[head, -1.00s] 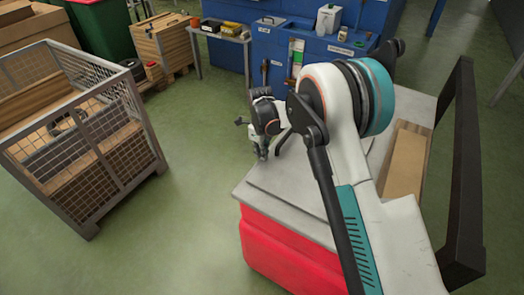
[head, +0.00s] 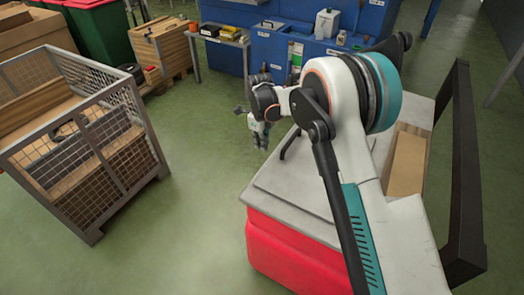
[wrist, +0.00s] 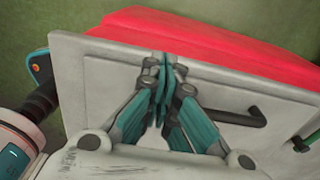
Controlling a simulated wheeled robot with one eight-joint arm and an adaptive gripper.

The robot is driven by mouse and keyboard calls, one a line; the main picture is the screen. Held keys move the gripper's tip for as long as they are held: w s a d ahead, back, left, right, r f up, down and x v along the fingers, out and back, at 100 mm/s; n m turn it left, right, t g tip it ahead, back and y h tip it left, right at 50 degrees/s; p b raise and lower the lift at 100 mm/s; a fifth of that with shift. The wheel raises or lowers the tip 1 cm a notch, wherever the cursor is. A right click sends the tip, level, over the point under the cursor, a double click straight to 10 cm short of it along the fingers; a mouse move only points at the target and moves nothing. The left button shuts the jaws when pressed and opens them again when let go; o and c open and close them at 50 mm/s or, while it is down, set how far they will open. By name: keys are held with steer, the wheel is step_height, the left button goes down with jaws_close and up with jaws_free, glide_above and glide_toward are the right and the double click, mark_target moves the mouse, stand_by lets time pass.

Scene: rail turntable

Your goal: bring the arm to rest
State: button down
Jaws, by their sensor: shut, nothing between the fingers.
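My gripper (head: 261,138) hangs at the end of my folded arm in the head view, at the far left corner of my grey-topped red base. It shows small there, with green floor behind it. In the wrist view my gripper (wrist: 163,65) has its teal fingers together, with nothing between them. In that view the fingertips appear over the edge of the grey top, with the red side of my base beyond. The picture does not tell whether they touch it.
A wire-mesh crate (head: 104,180) with boards in it stands on the left. Blue cabinets (head: 330,57), a small table (head: 222,40), a wooden box (head: 160,47) and a green bin (head: 103,30) stand at the back. The green floor between crate and base is clear.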

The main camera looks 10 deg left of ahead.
steer(key=w+a+r+p, duration=0.1)
steer(key=w+a+r, duration=0.1)
steer(key=a+r, duration=0.25)
steer(key=s+d+r+n+t+b, duration=0.1)
steer(key=s+d+r+n, duration=0.45)
steer(key=d+r, duration=0.55)
steer(key=s+d+r+n+t, duration=0.1)
steer(key=s+d+r+n, duration=0.4)
steer(key=d+r, duration=0.6)
steer(key=s+d+r+n+t, duration=0.15)
steer(key=s+d+n, duration=0.25)
steer(key=s+d, duration=0.9)
steer(key=s+d+f+n+t+b, duration=0.1)
steer(key=s+d+f+n+t, duration=0.1)
steer(key=s, duration=0.4)
steer(key=s+d+f+n+t+b, duration=0.1)
steer(key=s+f+n, duration=0.2)
steer(key=s+n, duration=0.2)
steer(key=shift+s+d+t, duration=0.35)
steer(key=shift+s+d, duration=0.05)
steer(key=shift+s, duration=0.45)
steer(key=shift+n, duration=0.25)
